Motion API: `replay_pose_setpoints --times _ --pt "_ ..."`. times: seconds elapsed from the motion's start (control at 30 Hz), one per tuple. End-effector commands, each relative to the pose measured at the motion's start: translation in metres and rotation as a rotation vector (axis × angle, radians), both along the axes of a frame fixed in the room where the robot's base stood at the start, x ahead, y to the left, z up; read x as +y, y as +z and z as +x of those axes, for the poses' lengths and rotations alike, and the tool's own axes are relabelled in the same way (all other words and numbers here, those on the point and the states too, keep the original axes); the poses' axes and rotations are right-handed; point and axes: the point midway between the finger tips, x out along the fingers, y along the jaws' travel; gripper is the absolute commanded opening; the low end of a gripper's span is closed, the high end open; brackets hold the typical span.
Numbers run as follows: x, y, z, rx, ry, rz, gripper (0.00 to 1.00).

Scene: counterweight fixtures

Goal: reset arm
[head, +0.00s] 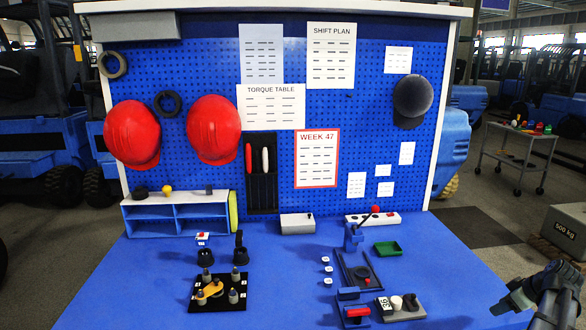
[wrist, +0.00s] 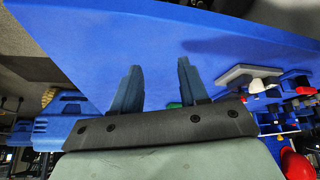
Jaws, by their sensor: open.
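My gripper (head: 508,299) is at the lower right of the head view, off the right edge of the blue table and apart from everything on it. In the wrist view my gripper (wrist: 160,68) shows two dark blue fingers spread apart with nothing between them. The blue table (head: 285,275) holds the fixtures. A lever fixture with a red knob (head: 375,210) stands at the middle right, beside a green tray (head: 387,248). A grey base (head: 403,312) with a white knob lies at the front right. A black plate (head: 218,305) with several pegs and an orange piece lies at the left.
A blue shelf (head: 178,217) and a grey box (head: 297,224) stand at the back before the pegboard (head: 350,100), which carries red helmets (head: 213,130) and papers. A box marked 500 kg (head: 565,232) is on the right. The table's right part is clear.

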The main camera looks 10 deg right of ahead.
Motion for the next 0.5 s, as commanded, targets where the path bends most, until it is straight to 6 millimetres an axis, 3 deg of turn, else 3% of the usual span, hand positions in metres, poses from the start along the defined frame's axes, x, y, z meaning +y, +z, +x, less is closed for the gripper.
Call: replay_pose_setpoints --times 0.1,0.27,0.37,0.5 --pt "-0.04 -0.04 -0.032 -0.017 -0.118 0.015 0.44" --pt "-0.067 -0.091 -0.064 -0.021 -0.246 0.037 0.44" --pt "-0.067 -0.126 -0.075 -0.005 -0.308 0.062 0.44" --pt "-0.042 -0.174 -0.076 0.04 -0.363 0.11 0.44"
